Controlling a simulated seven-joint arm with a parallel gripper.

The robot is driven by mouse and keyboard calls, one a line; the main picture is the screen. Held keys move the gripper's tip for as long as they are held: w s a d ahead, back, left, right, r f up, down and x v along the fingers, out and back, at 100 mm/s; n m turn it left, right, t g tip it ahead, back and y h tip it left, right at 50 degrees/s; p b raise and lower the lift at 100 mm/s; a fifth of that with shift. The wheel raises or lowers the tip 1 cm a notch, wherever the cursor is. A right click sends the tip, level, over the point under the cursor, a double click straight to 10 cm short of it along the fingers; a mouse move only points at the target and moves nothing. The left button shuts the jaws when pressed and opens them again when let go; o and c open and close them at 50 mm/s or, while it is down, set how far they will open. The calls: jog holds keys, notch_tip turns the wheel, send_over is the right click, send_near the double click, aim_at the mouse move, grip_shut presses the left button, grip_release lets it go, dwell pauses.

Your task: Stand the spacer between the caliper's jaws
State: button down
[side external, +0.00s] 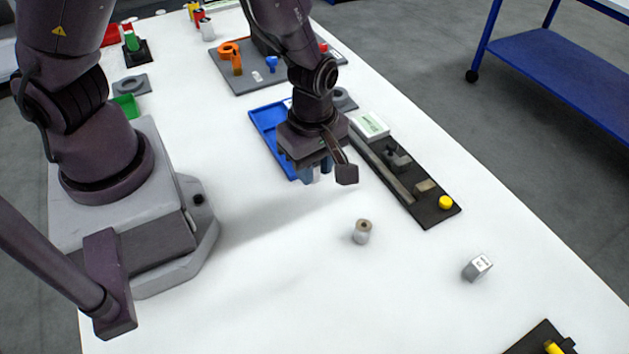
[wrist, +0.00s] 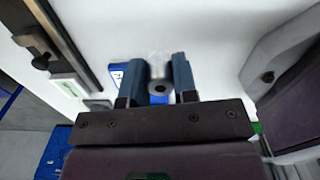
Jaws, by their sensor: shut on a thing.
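My gripper (side external: 318,174) is above the table, near the blue tray and left of the caliper. In the wrist view, its two blue fingers (wrist: 158,68) are shut on the spacer (wrist: 159,86), a grey cylinder with a dark hole in its end, facing the camera. In the side view the spacer is mostly hidden by the gripper. The caliper (side external: 397,158) lies on a long dark board, with a metal beam, dark jaw parts and a pale display box. Part of it shows in the wrist view (wrist: 62,42).
Another grey cylinder (side external: 362,232) with a brownish top stands on the open table. A labelled grey block (side external: 477,267) is to its right. The blue tray (side external: 268,122) is behind my gripper. A yellow knob (side external: 446,202) sits on the caliper board's near end. The front table is mostly clear.

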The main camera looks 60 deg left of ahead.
jog(key=shift+r, duration=0.7)
jog(key=shift+w+a+r, duration=0.15)
jog(key=shift+w+a, duration=0.05)
jog(key=shift+a, duration=0.4)
jog(key=w+r+m, duration=0.2)
jog(key=w+m, duration=0.2)
jog(key=m, duration=3.2)
send_over(411, 181)
jog(key=f, duration=0.7)
jog(key=shift+s+a+f, duration=0.1)
jog(key=shift+s+f, duration=0.1)
jog(key=shift+w+f, duration=0.2)
jog(key=shift+f, duration=1.55)
